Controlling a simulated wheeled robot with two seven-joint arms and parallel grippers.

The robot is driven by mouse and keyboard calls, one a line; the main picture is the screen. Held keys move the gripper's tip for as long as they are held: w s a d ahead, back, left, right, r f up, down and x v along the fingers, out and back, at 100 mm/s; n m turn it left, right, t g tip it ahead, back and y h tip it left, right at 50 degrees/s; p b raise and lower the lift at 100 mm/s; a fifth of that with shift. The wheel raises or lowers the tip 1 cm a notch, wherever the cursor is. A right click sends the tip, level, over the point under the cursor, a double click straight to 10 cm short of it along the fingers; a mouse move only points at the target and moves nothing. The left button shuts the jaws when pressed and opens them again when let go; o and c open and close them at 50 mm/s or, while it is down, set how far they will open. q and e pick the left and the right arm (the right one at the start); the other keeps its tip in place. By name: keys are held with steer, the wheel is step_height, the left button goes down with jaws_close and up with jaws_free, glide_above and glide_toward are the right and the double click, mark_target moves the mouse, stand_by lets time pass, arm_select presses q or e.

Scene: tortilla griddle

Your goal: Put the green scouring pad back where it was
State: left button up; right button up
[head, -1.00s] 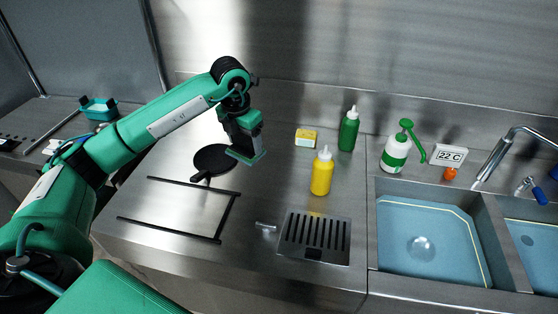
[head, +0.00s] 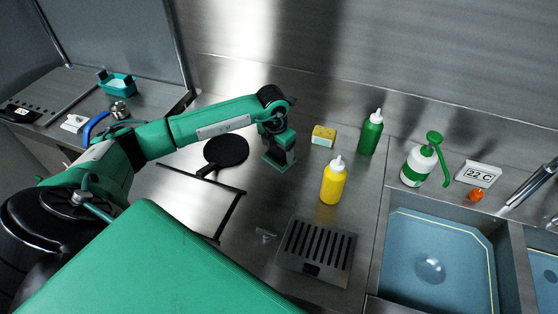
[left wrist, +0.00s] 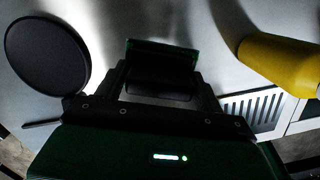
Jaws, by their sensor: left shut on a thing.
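My left gripper (head: 281,157) hangs over the steel worktop, between the black skillet and the yellow sponge. It is shut on the green scouring pad (head: 273,163), whose thin edge shows at the fingertips. In the left wrist view the pad (left wrist: 162,46) is a dark green strip across the fingers, dimly lit. I cannot tell whether the pad touches the worktop. My right gripper is not in view.
The skillet (head: 228,150) lies left of the gripper. The sponge (head: 323,136), a yellow bottle (head: 333,181) and a green bottle (head: 371,134) stand to the right. A slotted drain plate (head: 317,251) is in front. A sink (head: 388,280) lies farther right.

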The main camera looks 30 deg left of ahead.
arm_select(q)
step_height(320, 180, down, 2)
steer(key=shift+f, duration=0.25)
step_height(320, 180, down, 4)
steer(key=shift+p, duration=0.95)
steer(key=shift+f, duration=0.45)
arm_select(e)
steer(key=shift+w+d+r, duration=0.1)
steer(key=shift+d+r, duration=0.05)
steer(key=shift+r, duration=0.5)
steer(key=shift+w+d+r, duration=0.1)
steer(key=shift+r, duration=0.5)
arm_select(q)
steer(key=shift+f, duration=0.15)
steer(key=o, duration=1.1)
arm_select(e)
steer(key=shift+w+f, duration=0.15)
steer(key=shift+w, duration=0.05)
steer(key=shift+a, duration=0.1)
